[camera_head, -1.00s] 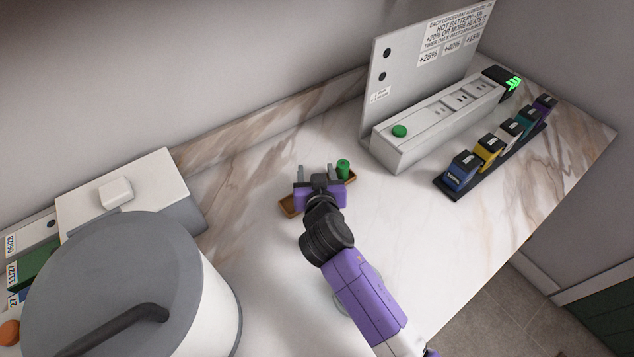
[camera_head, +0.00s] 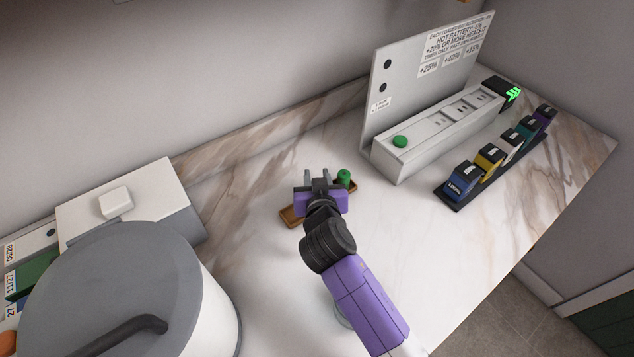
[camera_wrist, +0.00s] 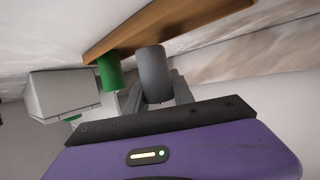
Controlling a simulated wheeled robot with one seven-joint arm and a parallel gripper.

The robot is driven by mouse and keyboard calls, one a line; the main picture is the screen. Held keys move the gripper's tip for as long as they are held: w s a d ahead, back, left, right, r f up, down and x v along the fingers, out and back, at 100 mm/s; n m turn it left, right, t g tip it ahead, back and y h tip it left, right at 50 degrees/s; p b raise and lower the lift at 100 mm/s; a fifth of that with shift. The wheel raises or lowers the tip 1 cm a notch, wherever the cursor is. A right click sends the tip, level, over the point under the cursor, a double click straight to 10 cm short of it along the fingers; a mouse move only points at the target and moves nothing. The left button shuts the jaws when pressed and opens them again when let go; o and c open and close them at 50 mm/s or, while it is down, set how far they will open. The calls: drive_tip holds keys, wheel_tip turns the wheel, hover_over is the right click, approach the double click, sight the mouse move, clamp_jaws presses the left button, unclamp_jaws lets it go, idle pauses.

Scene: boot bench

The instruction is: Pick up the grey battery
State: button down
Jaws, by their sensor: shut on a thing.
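My gripper (camera_head: 319,180) is over the small brown wooden tray (camera_head: 290,218) on the marble counter. It is shut on the grey battery (camera_wrist: 154,76), a plain grey cylinder between the fingers in the wrist view. In the head view the grey battery is hidden by my gripper. The wooden tray (camera_wrist: 160,25) is just beyond the battery's far end; I cannot tell whether they touch. A green battery (camera_head: 343,177) stands at the tray's right end, beside the right finger. It also shows in the wrist view (camera_wrist: 110,72), left of the grey one.
A large grey-lidded pot (camera_head: 115,290) is at left. The counter right of my arm is clear.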

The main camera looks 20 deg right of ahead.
wheel_tip(320, 180, up, 18)
drive_tip(key=b, duration=0.1)
drive_tip(key=shift+b, duration=0.3)
drive_tip(key=shift+a, duration=0.1)
